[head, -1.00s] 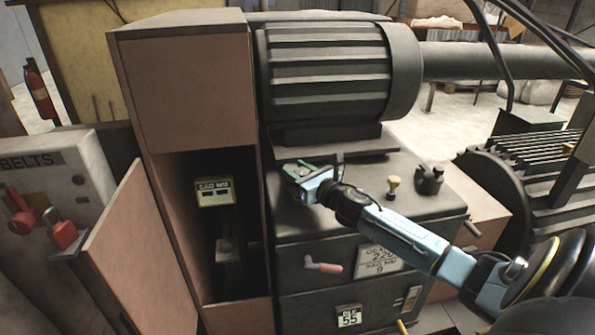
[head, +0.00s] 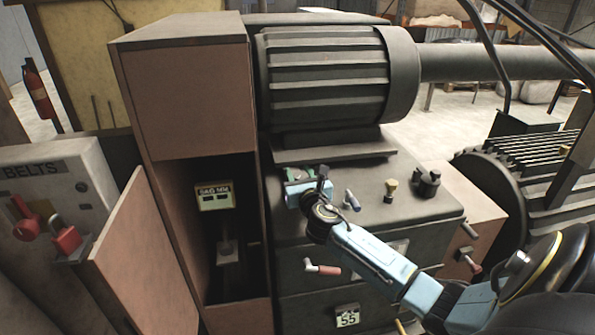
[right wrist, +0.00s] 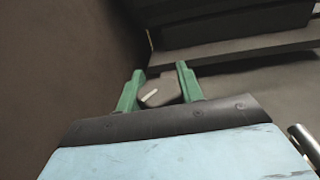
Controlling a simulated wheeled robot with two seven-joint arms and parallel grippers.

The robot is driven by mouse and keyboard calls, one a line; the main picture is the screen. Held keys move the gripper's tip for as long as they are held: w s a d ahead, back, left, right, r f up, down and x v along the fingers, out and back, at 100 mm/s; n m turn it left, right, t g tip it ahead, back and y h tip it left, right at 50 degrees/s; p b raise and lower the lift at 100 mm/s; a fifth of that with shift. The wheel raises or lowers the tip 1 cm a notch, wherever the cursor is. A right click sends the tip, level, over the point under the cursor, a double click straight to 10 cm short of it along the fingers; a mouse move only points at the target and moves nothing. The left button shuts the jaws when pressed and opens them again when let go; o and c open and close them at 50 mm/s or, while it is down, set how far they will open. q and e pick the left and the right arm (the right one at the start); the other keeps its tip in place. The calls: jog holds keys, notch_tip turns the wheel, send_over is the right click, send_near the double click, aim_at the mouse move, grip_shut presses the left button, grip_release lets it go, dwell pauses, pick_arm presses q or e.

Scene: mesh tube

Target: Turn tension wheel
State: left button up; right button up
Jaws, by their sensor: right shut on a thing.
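My right gripper (head: 302,176) is over the top left of the dark machine cabinet, near the open belt compartment. In the right wrist view its two green fingers (right wrist: 158,88) stand on either side of a dark part (right wrist: 165,95) with a white mark, probably the tension wheel. The gripper is shut on this part. In the head view the gripper hides the part, so its shape and angle cannot be told. A display (head: 215,197) reading "SAG MM" hangs in the compartment; its digits are too small to read. My left gripper is not in view.
The ribbed motor (head: 325,75) is close behind the gripper. An open door (head: 145,255) and a red-handled lever (head: 322,268) are in front.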

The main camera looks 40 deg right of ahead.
jog(key=m+g+h, duration=0.1)
jog(key=m+h, duration=0.1)
jog(key=shift+r+g+h+p, duration=0.1)
jog(key=shift+g+h+p, duration=0.2)
jog(key=shift+h, duration=0.1)
jog(key=m+g+h, duration=0.3)
jog(key=shift+s+d+h+p, duration=0.2)
jog(key=shift+d+h+p, duration=0.05)
jog(key=shift+h+p, duration=0.05)
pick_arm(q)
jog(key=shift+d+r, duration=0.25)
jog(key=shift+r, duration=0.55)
pick_arm(e)
jog(key=shift+s+d+m+g+h, duration=0.15)
jog(key=shift+m+g+h, duration=0.85)
jog(key=shift+g, duration=0.5)
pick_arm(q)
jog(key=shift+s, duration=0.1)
pick_arm(e)
jog(key=shift+m+g, duration=0.3)
jog(key=o, duration=1)
pick_arm(q)
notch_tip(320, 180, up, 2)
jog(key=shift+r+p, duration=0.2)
jog(key=shift+p, duration=1.05)
pick_arm(e)
notch_tip(320, 180, up, 10)
jog(key=shift+f, duration=0.1)
